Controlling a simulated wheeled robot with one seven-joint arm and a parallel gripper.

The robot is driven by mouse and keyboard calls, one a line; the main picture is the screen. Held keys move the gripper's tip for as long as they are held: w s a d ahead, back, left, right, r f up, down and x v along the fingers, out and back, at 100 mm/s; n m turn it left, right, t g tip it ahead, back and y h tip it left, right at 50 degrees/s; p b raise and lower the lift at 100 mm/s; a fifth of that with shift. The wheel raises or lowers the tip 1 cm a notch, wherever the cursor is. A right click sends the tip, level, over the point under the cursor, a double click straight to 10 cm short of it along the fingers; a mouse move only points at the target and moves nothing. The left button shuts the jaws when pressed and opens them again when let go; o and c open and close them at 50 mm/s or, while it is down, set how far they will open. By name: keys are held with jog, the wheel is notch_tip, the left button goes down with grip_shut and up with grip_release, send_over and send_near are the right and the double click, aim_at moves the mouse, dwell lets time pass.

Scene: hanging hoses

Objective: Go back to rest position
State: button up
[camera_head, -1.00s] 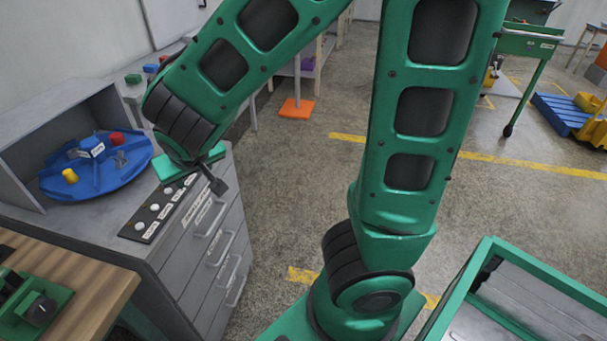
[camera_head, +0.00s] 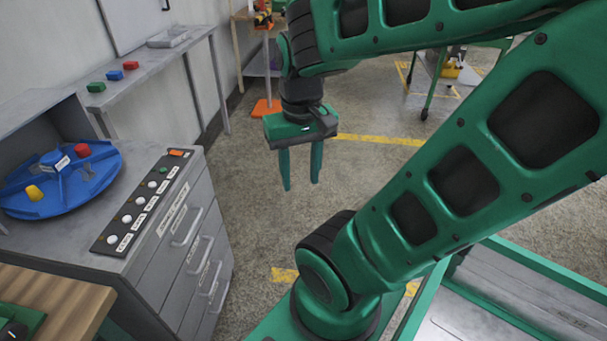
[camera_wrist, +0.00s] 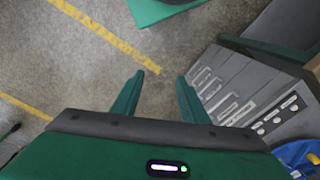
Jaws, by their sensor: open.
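My gripper (camera_head: 301,185) hangs from my green arm near the middle of the head view, its two green fingers pointing down and apart. It is open, with nothing between the fingers. It is in the air over the concrete floor, to the right of the grey drawer cabinet (camera_head: 185,260). In the wrist view my gripper (camera_wrist: 158,85) also shows parted fingers with bare floor between them.
The cabinet top holds a button panel (camera_head: 140,205) and a blue turntable (camera_head: 60,195) with red and yellow pieces. A grey shelf (camera_head: 165,62) with small coloured blocks stands behind. A wooden worktop (camera_head: 60,300) is at lower left. Open floor (camera_head: 250,150) lies right of the cabinet.

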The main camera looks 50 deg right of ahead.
jog(key=shift+s+d+r, duration=0.1)
jog(key=shift+s+r, duration=0.1)
jog(key=shift+s, duration=0.75)
jog(key=shift+w+f, duration=0.35)
jog(key=shift+w, duration=0.4)
jog(key=shift+s+r, duration=0.1)
jog(key=shift+c, duration=1.1)
